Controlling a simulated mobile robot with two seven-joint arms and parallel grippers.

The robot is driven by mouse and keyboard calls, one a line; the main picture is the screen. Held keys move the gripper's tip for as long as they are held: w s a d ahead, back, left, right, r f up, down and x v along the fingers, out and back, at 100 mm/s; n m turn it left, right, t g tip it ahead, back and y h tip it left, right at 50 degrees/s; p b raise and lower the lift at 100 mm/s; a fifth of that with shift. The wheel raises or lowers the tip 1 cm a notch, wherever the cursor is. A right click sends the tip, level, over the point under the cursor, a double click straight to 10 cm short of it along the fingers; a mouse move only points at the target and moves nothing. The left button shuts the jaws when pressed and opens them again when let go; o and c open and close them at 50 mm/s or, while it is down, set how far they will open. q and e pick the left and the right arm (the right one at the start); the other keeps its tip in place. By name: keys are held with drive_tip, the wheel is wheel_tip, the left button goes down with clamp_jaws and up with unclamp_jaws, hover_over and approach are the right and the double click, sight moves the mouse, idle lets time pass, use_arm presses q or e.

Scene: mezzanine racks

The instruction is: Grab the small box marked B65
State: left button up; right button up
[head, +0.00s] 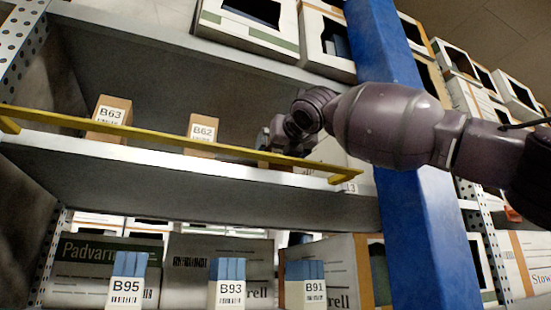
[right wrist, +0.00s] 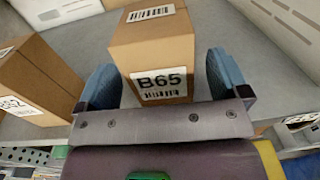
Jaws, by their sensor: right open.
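The small brown box marked B65 (right wrist: 152,60) stands on the grey shelf in the right wrist view, its white label facing me. My right gripper (right wrist: 164,76) is open, with one blue finger on each side of the box's near part. I cannot tell whether either finger touches it. In the head view my right gripper (head: 279,138) reaches over the yellow rail at the right of the upper shelf and mostly hides the box there. My left gripper is not in view.
Box B62 (head: 202,132) stands left of the gripper, and box B63 (head: 111,116) is farther left. A yellow rail (head: 180,143) runs along the shelf front. A blue upright (head: 425,210) stands at the right. Blue-topped boxes, including B93 (head: 231,289), are below.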

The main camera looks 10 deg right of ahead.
sight(261, 165)
drive_tip(key=w, duration=0.3)
drive_tip(key=shift+w+a+f, duration=0.1)
drive_tip(key=shift+w+a, duration=0.05)
drive_tip(key=shift+a, duration=0.15)
drive_tip(key=shift+d, duration=0.1)
drive_tip(key=c, duration=1.1)
